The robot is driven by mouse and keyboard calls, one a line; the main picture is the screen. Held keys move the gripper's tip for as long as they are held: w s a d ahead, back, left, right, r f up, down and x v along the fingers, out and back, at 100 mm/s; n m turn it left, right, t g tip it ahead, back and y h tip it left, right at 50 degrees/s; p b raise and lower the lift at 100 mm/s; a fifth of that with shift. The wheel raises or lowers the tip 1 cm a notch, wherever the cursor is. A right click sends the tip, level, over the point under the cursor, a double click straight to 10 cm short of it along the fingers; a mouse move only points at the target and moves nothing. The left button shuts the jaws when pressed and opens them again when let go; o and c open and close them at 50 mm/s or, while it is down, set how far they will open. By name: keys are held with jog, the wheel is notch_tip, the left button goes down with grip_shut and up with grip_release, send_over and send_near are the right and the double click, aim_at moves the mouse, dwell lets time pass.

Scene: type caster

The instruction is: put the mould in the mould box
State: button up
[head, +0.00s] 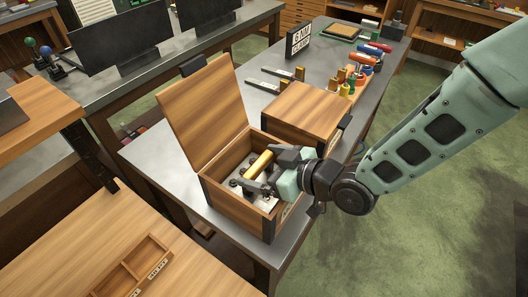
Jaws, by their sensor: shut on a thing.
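The mould box is an open wooden box (238,216) with dark corner fittings, on the grey metal bench. Its hinged lid (203,112) stands up at the back left. My gripper (264,178) reaches in from the right, over the box's right wall, and is shut on the mould. The mould's yellow-brown wooden handle (259,164) shows at the jaws, with grey metal parts close to it inside the box opening. My gripper hides part of the mould, and I cannot tell whether it touches the box floor.
A closed wooden box (303,112) stands just behind the open one. Further back are a small sign (298,39) and several coloured-handled tools (362,62). A wooden divided tray (132,266) lies on the table at front left. The bench left of the box is clear.

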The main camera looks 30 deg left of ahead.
jog(key=shift+f, duration=0.15)
jog(key=shift+f, duration=0.15)
jog(key=o, duration=1.7)
jog(key=shift+f, duration=0.15)
jog(key=b+v, duration=0.2)
jog(key=v, duration=1)
jog(key=shift+b, duration=0.3)
jog(key=shift+d, duration=0.1)
